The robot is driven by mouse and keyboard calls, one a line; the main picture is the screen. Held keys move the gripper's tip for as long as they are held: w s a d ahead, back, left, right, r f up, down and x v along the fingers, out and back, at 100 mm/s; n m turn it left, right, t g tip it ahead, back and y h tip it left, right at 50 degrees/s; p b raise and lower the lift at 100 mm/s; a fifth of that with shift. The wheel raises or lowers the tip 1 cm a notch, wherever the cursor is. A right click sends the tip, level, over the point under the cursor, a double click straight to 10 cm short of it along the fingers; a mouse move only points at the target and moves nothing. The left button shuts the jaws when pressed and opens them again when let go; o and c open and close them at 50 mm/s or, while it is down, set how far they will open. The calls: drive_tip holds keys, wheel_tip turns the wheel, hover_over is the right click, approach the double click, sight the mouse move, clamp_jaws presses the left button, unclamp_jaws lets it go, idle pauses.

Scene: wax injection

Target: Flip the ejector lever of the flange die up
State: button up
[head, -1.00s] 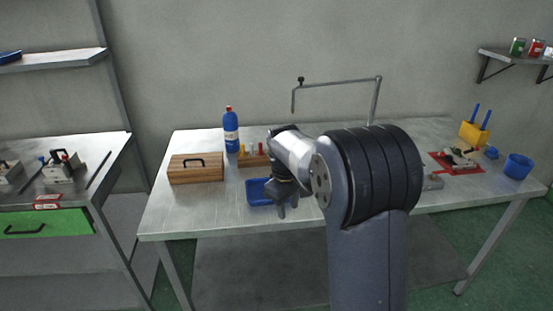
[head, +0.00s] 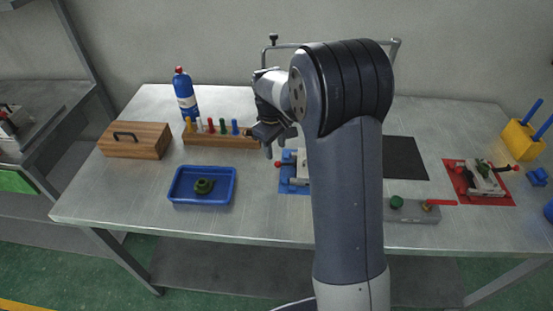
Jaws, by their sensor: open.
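A metal die (head: 298,172) sits on a blue mat (head: 290,187) at the middle of the table, with a red-knobbed lever (head: 279,163) sticking out at its left. My arm hides its right part. A second metal die (head: 484,178) sits on a red mat (head: 504,196) at the right, with red knobs at its sides and a green part on top. I cannot tell from the picture which one is the flange die, nor the exact lever position. My gripper (head: 272,148) is open and empty, above and slightly left of the blue-mat die, apart from it.
A blue tray (head: 176,194) holds a green ring-like part (head: 203,186). Behind it are a wooden box (head: 136,142), a blue bottle (head: 186,96) and a wooden rack (head: 205,140) of coloured pegs. A grey block (head: 412,212) with green and red handles lies front right, near a black mat (head: 405,158).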

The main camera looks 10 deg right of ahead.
sight(277, 162)
drive_tip(key=f, duration=0.6)
drive_tip(key=shift+w+d+f, duration=0.25)
drive_tip(key=shift+d, duration=0.15)
clamp_jaws()
